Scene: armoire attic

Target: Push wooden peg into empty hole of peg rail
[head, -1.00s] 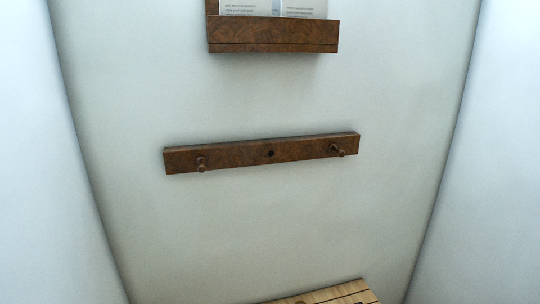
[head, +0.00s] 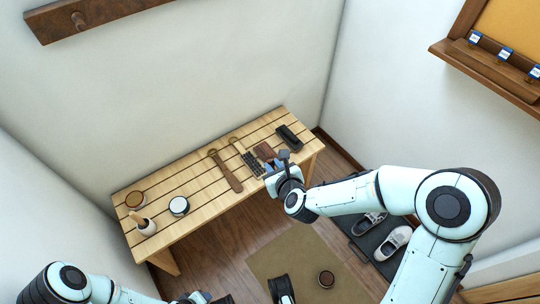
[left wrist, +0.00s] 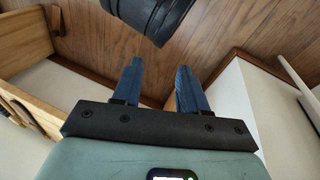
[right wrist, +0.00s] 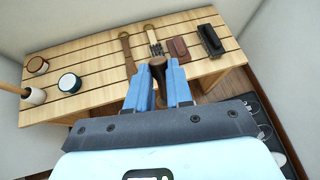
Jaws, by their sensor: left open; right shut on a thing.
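The dark wooden peg rail (head: 110,10) crosses the upper left corner of the head view, with one fitted peg (head: 79,21). The rest of it is out of frame, and no empty hole shows. My right gripper (head: 272,170) is over the bench's right part, well below the rail. In the right wrist view it is shut on a brown wooden peg (right wrist: 157,62), whose rounded end sticks up between the blue fingers. My left gripper (left wrist: 158,70) is open and empty in the left wrist view, with wooden floor beyond it.
A slatted bench (head: 190,165) holds a black brush (head: 289,136), a long wooden tool (head: 226,170), a tin (head: 179,206) and a cup (head: 146,226). Shoes (head: 393,243) sit on a dark tray at right. A wall shelf (head: 495,70) is upper right. The wall above the bench is clear.

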